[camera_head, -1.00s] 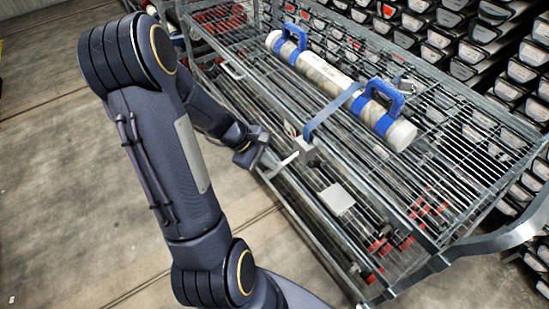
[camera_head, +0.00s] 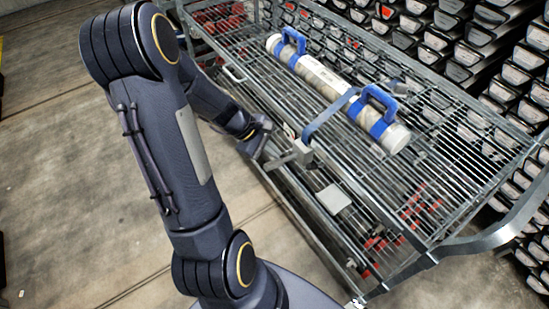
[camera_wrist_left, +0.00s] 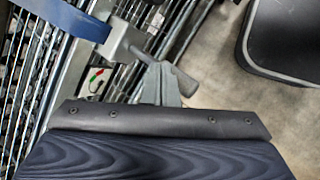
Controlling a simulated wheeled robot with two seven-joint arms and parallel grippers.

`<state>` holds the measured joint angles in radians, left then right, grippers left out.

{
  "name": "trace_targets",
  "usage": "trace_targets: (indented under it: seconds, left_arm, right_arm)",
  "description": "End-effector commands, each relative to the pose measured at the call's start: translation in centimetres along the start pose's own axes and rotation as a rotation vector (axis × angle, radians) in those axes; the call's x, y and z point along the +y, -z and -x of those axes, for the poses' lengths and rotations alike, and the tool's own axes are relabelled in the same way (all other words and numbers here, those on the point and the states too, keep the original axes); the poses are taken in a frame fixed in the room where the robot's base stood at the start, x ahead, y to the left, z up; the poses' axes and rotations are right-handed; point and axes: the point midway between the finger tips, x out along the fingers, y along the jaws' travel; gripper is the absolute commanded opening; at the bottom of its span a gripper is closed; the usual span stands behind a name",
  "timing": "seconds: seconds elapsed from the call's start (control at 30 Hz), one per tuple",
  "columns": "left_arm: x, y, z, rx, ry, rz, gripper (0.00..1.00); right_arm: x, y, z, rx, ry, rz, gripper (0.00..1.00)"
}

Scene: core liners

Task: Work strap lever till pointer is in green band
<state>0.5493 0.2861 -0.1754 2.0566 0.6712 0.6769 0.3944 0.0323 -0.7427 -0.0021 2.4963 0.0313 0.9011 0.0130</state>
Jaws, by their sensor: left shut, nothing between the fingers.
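A blue strap (camera_head: 328,120) crosses the white core tube (camera_head: 322,76) on the cart and runs down to a grey ratchet (camera_head: 303,152). The ratchet's lever (camera_head: 279,161) points towards the left. In the left wrist view the lever (camera_wrist_left: 178,80) extends right from the ratchet (camera_wrist_left: 118,40). My left gripper (camera_head: 262,137) is shut and empty beside the lever's free end. Its fingers (camera_wrist_left: 161,84) overlap the lever in the left wrist view; contact cannot be told. A small gauge (camera_wrist_left: 96,80) shows red and green marks; its pointer is too small to read. My right gripper is out of view.
The wire cart (camera_head: 225,72) has a metal rail along its near side. A pale square plate (camera_head: 334,198) lies right of the ratchet. Racks of core trays (camera_head: 470,45) stand behind. The concrete floor (camera_head: 60,170) at left is open.

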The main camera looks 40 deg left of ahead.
Motion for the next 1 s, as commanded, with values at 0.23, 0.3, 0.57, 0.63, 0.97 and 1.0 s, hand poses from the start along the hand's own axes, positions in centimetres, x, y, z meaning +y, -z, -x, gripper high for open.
trace_targets:
  seconds: [0.23,0.3,0.57,0.63,0.97,1.0]
  left_arm:
    - [0.0,0.0,0.0,0.0,0.0,0.0,0.0]
    - [0.1,-0.1,0.1,0.0,0.0,0.0,0.0]
    - [1.3,-1.3,1.9,0.0,0.0,-0.001,0.0]
    - [1.6,-1.7,2.4,0.0,0.0,-0.001,0.0]
    - [2.5,-2.5,3.5,0.0,0.001,0.0,0.0]
    - [2.5,-2.5,3.4,0.0,0.001,0.0,0.0]
  right_arm:
    - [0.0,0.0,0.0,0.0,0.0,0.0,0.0]
    - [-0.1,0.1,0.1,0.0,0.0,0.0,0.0]
    - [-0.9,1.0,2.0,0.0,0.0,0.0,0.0]
    - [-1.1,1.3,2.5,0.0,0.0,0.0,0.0]
    - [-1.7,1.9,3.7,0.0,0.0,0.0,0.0]
    - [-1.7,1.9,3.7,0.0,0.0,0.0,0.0]
